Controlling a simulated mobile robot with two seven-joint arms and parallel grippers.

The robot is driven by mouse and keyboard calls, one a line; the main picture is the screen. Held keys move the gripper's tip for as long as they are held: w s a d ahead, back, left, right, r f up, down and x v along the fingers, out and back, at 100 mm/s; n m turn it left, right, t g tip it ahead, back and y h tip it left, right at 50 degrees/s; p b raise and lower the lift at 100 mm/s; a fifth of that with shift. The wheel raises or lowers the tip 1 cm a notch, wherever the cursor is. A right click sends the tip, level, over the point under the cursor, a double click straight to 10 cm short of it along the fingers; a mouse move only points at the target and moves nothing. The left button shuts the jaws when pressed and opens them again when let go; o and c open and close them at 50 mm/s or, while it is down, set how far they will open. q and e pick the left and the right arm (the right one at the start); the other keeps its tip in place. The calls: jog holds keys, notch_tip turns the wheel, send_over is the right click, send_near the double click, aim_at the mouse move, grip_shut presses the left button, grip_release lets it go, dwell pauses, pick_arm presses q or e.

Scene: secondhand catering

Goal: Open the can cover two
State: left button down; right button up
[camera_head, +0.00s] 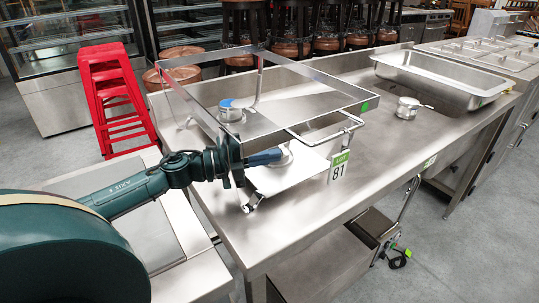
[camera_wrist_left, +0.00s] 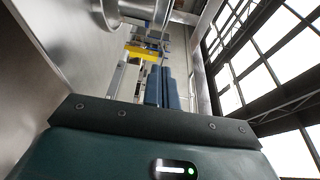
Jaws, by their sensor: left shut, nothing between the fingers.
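A small round metal can (camera_head: 230,111) with a blue top stands on the steel table inside the open metal frame, at the left. A second small metal can (camera_head: 408,107) with a side handle stands farther right. My left gripper (camera_head: 272,156) reaches in from the left at the near side of the frame. Its blue fingers are together, with nothing seen between them, close to a pale round piece above a sloping metal plate. In the left wrist view my fingers (camera_wrist_left: 162,88) also show closed, below a shiny round metal part (camera_wrist_left: 120,14). My right gripper is out of view.
The open metal frame (camera_head: 312,133) surrounds the work area near my left arm. A steel pan (camera_head: 440,78) sits at the back right. The tabletop (camera_head: 385,140) right of the frame is mostly clear. A red step stool (camera_head: 110,95) stands on the floor at left.

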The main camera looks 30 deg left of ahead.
aim_at(289, 154)
pick_arm(q)
jog(key=shift+w+d, duration=0.15)
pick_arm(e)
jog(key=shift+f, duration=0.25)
pick_arm(q)
jog(key=shift+w+d+r+p, duration=0.2)
jog(key=shift+w+d+p, duration=0.1)
jog(key=shift+d+p, duration=0.1)
jog(key=p+x, duration=0.1)
jog(key=x, duration=0.2)
jog(key=shift+s+d, duration=0.1)
jog(key=shift+d, duration=0.1)
jog(key=shift+w+d+f, duration=0.15)
jog(key=shift+w+d, duration=0.05)
jog(key=shift+w, duration=0.05)
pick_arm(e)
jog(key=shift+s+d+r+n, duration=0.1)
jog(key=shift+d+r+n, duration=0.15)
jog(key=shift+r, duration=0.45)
pick_arm(q)
jog(key=shift+s+a+f, duration=0.1)
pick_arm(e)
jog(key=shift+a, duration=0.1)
